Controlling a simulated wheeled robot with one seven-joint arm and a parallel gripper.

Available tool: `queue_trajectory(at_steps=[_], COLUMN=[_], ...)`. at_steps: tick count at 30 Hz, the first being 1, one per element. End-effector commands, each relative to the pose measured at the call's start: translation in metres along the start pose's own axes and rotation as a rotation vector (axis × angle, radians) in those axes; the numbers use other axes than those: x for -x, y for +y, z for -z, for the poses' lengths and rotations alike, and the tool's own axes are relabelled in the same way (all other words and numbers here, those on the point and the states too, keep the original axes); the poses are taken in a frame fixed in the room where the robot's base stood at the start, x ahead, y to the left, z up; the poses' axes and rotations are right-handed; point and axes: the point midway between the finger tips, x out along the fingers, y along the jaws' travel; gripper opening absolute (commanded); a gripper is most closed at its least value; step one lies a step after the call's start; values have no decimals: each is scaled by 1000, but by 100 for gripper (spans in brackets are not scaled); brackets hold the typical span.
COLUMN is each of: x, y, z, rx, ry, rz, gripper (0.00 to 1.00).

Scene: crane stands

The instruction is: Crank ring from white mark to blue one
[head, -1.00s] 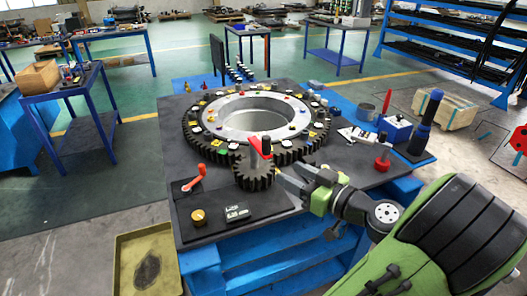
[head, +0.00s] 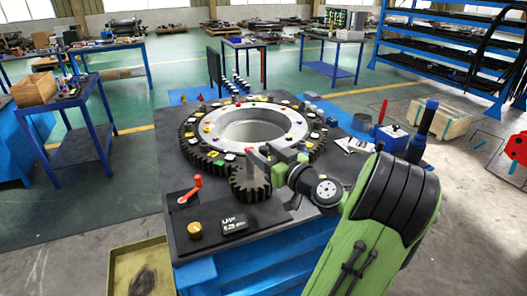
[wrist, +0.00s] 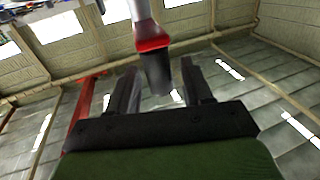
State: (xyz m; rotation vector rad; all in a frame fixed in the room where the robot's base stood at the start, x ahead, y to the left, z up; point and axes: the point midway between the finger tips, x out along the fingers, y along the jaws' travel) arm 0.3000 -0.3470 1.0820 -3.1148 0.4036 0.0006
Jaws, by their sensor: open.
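The large ring gear (head: 203,160) lies flat on the dark bench top, with a pale inner ring and several small coloured marks. White marks, such as one near its front (head: 230,157), and a small blue one at its right (head: 299,124) show. A dark pinion gear (head: 248,186) stands at its front edge. Its crank is mostly hidden by my gripper (head: 268,153) in the head view. In the wrist view, the black crank handle (wrist: 157,75) with a red collar (wrist: 151,40) stands between the open fingers of my gripper (wrist: 160,84). Contact cannot be told.
A tall dark-blue bottle-like tool (head: 424,130) and a blue box (head: 391,138) stand at the right. A yellow tray (head: 130,262) lies low at front left.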

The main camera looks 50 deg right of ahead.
Motion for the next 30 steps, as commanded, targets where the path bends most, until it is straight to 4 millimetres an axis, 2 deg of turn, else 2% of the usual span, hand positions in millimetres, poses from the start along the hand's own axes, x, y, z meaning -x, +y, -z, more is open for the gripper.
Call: queue_trajectory(at_steps=[3,9,11,19,30], x=[-7,-7,-7,-7,-7], y=[0,0,0,0,-1], z=[0,0,0,0,-1], rx=[2,1,1,1,0], ry=[1,0,0,0,-1], rz=[-1,-1,-1,-1,-15], gripper=[50,50,42,1,0])
